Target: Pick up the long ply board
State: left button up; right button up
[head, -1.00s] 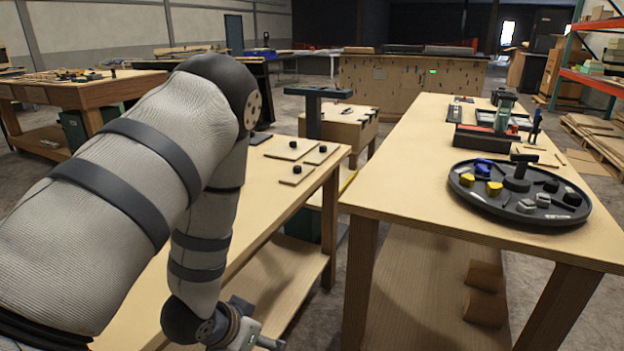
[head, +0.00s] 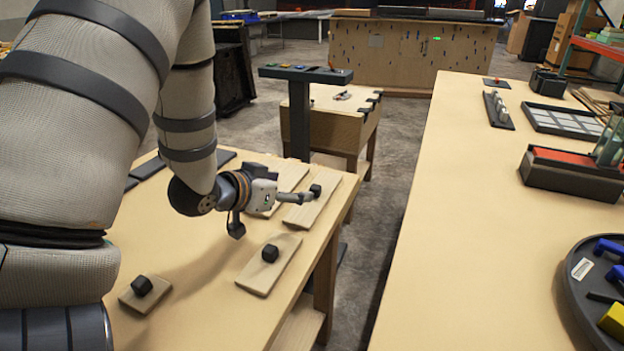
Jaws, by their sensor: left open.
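Several pale ply boards with black knobs lie flat on the left workbench. One long board (head: 308,213) lies near the right edge, its black knob (head: 316,190) toward its far end. Another board (head: 291,178) lies just left of it, partly hidden by my gripper. A middle-sized board (head: 262,277) lies nearer, and a short board (head: 130,299) lies at the near left. Which one is longest is hard to tell. My left gripper (head: 308,196) is open, its fingers pointing right, close to the far-right board's knob. Contact cannot be made out. My right gripper is out of view.
The left workbench (head: 205,306) has free surface around the near boards. Dark flat pieces (head: 148,167) lie at its far left. A floor gap separates it from the right workbench (head: 455,215), which holds a red-topped box (head: 570,177) and a round dark tray (head: 577,292).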

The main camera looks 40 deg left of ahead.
aim_at(314, 187)
pick_arm(q)
jog(key=shift+w+a+f, duration=0.15)
jog(key=shift+w+a, duration=0.05)
jog(key=shift+w, duration=0.25)
jog(key=shift+w+a+f, duration=0.15)
jog(key=shift+w+a, duration=0.05)
jog(key=shift+w, duration=0.2)
jog(key=x, duration=0.3)
jog(key=b+x, duration=0.1)
jog(key=x, duration=0.6)
jog(key=shift+d+f, duration=0.1)
jog(key=shift+f, duration=0.25)
jog(key=shift+w, duration=0.25)
jog(key=shift+r, duration=0.2)
jog(key=c, duration=1.5)
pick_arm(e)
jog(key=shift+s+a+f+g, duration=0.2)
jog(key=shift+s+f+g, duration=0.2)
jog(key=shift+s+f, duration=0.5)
